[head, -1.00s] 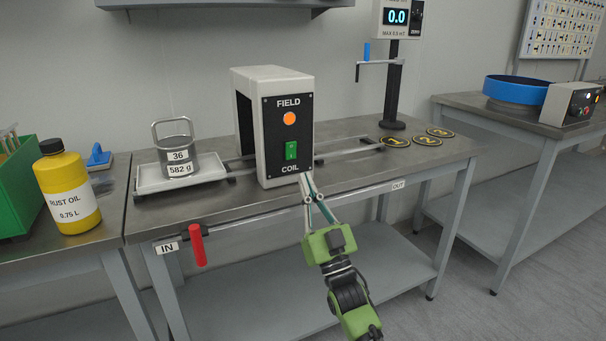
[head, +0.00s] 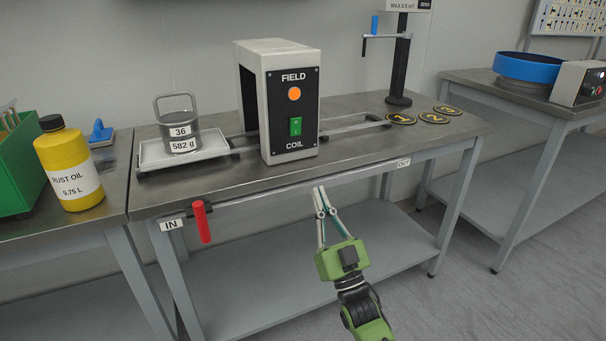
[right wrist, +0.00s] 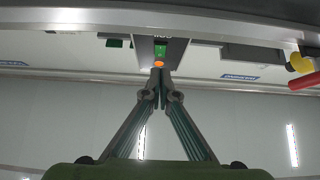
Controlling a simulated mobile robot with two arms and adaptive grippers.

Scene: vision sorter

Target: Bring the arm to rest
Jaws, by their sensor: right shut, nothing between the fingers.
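My right gripper (head: 319,190) is shut and empty. In the head view it hangs in front of the table's front edge, below and apart from the field coil box (head: 291,110). Its shut fingers also show in the right wrist view (right wrist: 159,75). The coil box has an orange lamp lit and a green switch (head: 295,126). My left gripper is not in view.
A metal canister (head: 177,122) marked 36 and 582 g stands on a white tray (head: 160,155) left of the coil. A red handle (head: 202,221) sticks out at the table front. A yellow rust oil bottle (head: 70,165) stands at left. Three numbered discs (head: 433,118) lie at right.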

